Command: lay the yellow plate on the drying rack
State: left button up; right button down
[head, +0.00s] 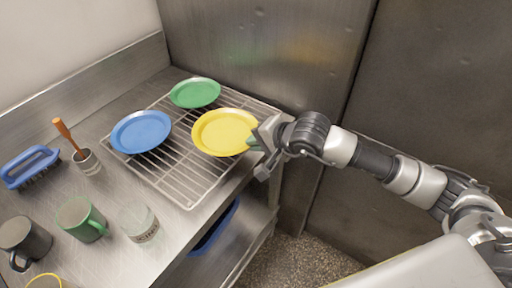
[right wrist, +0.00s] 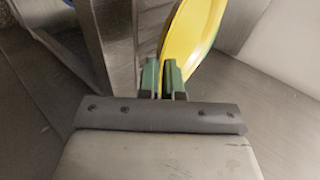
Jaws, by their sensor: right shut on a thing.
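The yellow plate (head: 224,132) is over the right part of the wire drying rack (head: 184,187) in the head view. I cannot tell whether it touches the wires. My right gripper (head: 258,143) is shut on the plate's right rim. In the right wrist view, the yellow plate (right wrist: 190,40) shows edge-on between the green-padded fingers of my right gripper (right wrist: 163,80). A blue plate (head: 141,130) and a green plate (head: 195,92) are also on the rack, to the left and behind. My left gripper is not in view.
A metal wall rises behind. The counter's edge is at the right.

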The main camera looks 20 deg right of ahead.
notch_tip(320, 180, down, 4)
jog(key=shift+r+p, duration=0.25)
jog(key=shift+p, duration=0.2)
jog(key=shift+f, duration=0.1)
jog(key=c, duration=1.3)
grip_release()
